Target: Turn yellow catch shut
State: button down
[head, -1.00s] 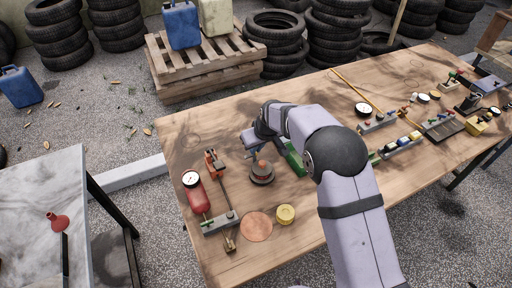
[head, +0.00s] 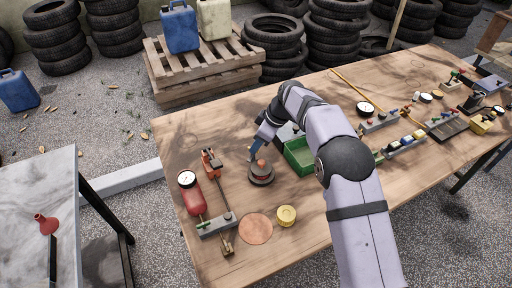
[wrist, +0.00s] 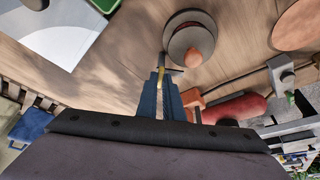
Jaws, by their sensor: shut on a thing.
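My gripper (head: 253,152) reaches down at the left side of a round dark grey fixture with an orange-red knob (head: 261,165). In the wrist view, the blue fingers of my gripper (wrist: 162,78) are closed on a small yellow catch (wrist: 160,74) next to the round grey fixture (wrist: 190,42). A thin grey piece crosses just beyond the fingertips. The fingers partly hide the catch, and in the head view I cannot make it out. I cannot tell how far it is turned.
A green tray (head: 299,156) stands right of the fixture, under my arm. A red cylinder with a gauge (head: 194,196) and an orange clamp (head: 211,160) lie left. A copper disc (head: 256,228) and a yellow round tin (head: 286,215) lie in front.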

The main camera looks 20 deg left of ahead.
jog(key=shift+w+r+n+g+p, duration=0.1)
jog(key=shift+n+g+p, duration=0.35)
jog(key=shift+n, duration=0.35)
jog(key=shift+w+n+g+p, duration=0.1)
jog(key=shift+n+g+p, duration=0.15)
jog(key=shift+n+p, duration=0.55)
jog(key=shift+n, duration=0.4)
jog(key=c, duration=1.9)
grip_release()
jog(key=v, duration=0.7)
jog(key=shift+b, duration=0.4)
jog(key=shift+w+r, duration=0.1)
